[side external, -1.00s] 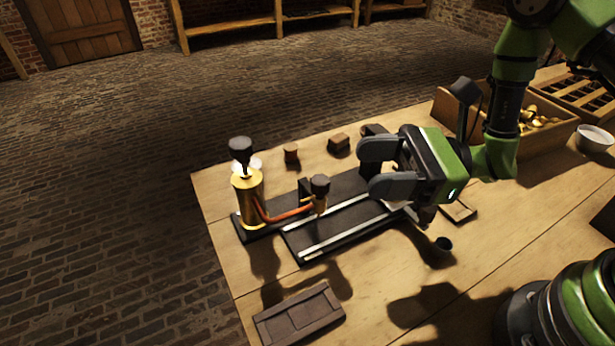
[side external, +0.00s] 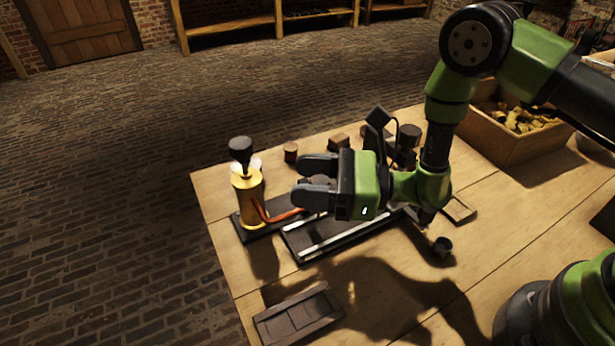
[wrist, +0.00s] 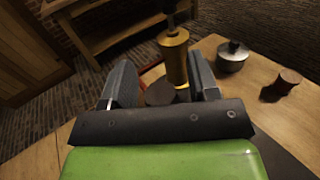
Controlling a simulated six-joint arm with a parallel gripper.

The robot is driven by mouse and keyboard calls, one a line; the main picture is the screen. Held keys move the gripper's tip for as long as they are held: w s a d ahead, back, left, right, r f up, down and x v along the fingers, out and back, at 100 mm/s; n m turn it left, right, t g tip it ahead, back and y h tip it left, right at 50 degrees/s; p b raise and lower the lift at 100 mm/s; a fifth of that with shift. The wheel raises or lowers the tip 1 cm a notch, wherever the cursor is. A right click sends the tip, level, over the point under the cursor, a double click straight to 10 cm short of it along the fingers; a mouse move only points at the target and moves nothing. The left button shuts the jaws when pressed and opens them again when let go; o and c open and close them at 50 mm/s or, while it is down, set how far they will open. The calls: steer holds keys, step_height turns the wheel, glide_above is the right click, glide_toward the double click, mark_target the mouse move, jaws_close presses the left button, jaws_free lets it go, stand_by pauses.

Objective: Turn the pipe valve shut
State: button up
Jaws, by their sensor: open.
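The pipe valve has a dark round knob, which shows in the wrist view (wrist: 160,92) between my fingers, close to the palm. In the side view my gripper mostly hides it. An orange pipe (side external: 284,215) runs from a brass cylinder (side external: 248,195) toward the valve. My gripper (side external: 302,180) is open and level, its fingers pointing left toward the cylinder. In the wrist view the fingers of my gripper (wrist: 162,78) stand on either side of the knob, with a gap showing. I cannot tell whether either finger touches it.
The brass cylinder, topped by a black knob (side external: 240,146), stands just beyond my fingertips. A wooden crate (side external: 510,148) holds brass pieces.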

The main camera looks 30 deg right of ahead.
mark_target(328, 179)
steer(key=shift+w+a, duration=0.1)
steer(key=shift+a, duration=0.05)
steer(key=c, duration=0.9)
steer(key=shift+s+a+n+g+y, duration=0.1)
steer(key=shift+n+g+y, duration=0.45)
steer(key=shift+n+g, duration=0.4)
steer(key=shift+s+n+g+y, duration=0.1)
steer(key=shift+n+g+y, duration=0.5)
steer(key=shift+g, duration=0.65)
steer(key=shift+c, duration=0.2)
steer(key=o, duration=0.9)
steer(key=shift+o, duration=0.2)
steer(key=v, duration=0.2)
steer(key=shift+d, duration=0.3)
steer(key=shift+s+d+r, duration=0.1)
steer(key=shift+r, duration=1.65)
steer(key=shift+s+d+r, duration=0.1)
steer(key=shift+r, duration=1.65)
